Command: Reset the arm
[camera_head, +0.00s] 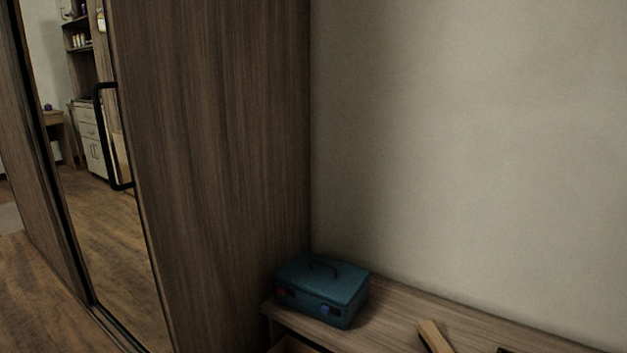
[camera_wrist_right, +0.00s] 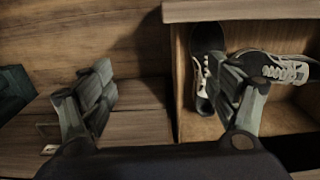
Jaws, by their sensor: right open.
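My right gripper (camera_wrist_right: 168,88) shows in the right wrist view with its two dark fingers spread wide apart. Nothing is held between them. The left finger is over wooden boards, and the right finger overlaps the view of shoes in an open compartment. Neither arm can be made out in the head view, and my left gripper is not in view.
A teal case (camera_head: 322,289) sits on a wooden bench (camera_head: 392,312) against the wall, beside a tall wardrobe (camera_head: 215,150) with a mirrored door (camera_head: 105,230). Dark shoes with pale laces (camera_wrist_right: 280,68) lie in a wooden compartment (camera_wrist_right: 181,65).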

